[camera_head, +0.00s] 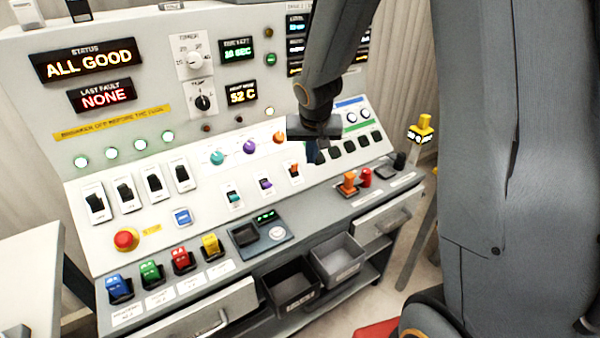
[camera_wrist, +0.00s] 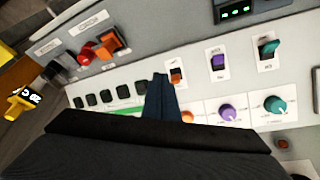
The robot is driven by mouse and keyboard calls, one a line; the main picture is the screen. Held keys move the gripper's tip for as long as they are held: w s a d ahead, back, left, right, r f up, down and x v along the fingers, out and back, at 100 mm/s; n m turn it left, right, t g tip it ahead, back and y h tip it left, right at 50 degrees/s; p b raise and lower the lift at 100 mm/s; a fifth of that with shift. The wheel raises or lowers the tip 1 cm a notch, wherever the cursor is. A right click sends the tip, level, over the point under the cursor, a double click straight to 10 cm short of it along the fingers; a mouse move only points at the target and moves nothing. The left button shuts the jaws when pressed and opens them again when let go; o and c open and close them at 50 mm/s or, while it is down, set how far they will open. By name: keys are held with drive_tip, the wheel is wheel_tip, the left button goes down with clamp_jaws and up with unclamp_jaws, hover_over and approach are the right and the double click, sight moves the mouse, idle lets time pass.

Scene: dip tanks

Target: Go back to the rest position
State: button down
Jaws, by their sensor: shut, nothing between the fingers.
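My gripper (camera_head: 316,156) is in front of the sloped control panel (camera_head: 85,215) in the head view, at the right of its middle. Its dark fingers are together with nothing visible between them. In the wrist view the shut fingers (camera_wrist: 160,82) reach up from the bottom, beside the small orange switch (camera_wrist: 175,76) and the row of black buttons. I cannot tell whether the fingertips touch the panel. My dark wrist hides part of the panel in the wrist view.
A red stop button (camera_head: 126,239), several coloured switches and knobs cover the panel. Orange (camera_head: 348,183) and red (camera_head: 366,177) levers stand on the ledge at right. Two grey bins (camera_head: 337,258) sit below. A yellow-topped device (camera_head: 422,130) stands beyond the console's right end.

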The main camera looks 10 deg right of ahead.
drive_tip(key=s+r+n+g+y, duration=0.1)
drive_tip(key=s+n+g, duration=0.1)
drive_tip(key=s, duration=2)
drive_tip(key=shift+a+g, duration=0.35)
drive_tip(key=shift+g, duration=0.25)
drive_tip(key=shift+r, duration=0.1)
